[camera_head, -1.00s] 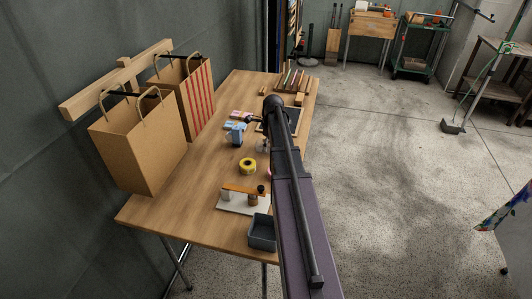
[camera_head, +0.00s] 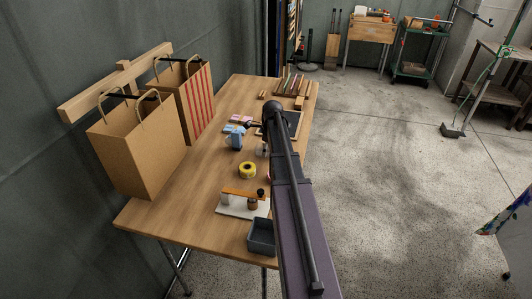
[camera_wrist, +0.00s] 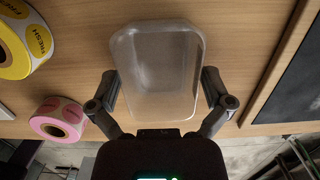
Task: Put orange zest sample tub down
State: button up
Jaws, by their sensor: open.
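A clear, frosted tub (camera_wrist: 157,75) with a pale rim shows in the wrist view, above the bare wooden table top. I see no label on it, and I cannot tell whether it touches the table. My gripper (camera_wrist: 161,88) is open, with one finger on each side of the tub's near half. The left finger is close to the tub wall; whether either finger touches it is unclear. In the head view my arm covers most of this spot, and only a small pale bit shows beside it.
The table (camera_head: 190,194) holds a yellow label roll (camera_head: 247,170), a pink label roll (camera_wrist: 58,118), a blue cup-like item (camera_head: 235,139), a grey bin (camera_head: 261,237) and a dark framed board (camera_wrist: 300,85). Paper bags (camera_head: 137,145) stand at the left. Bare wood lies left of the rolls.

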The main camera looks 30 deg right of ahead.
jog(key=shift+f, duration=0.25)
dwell(0.3)
jog(key=c, duration=0.6)
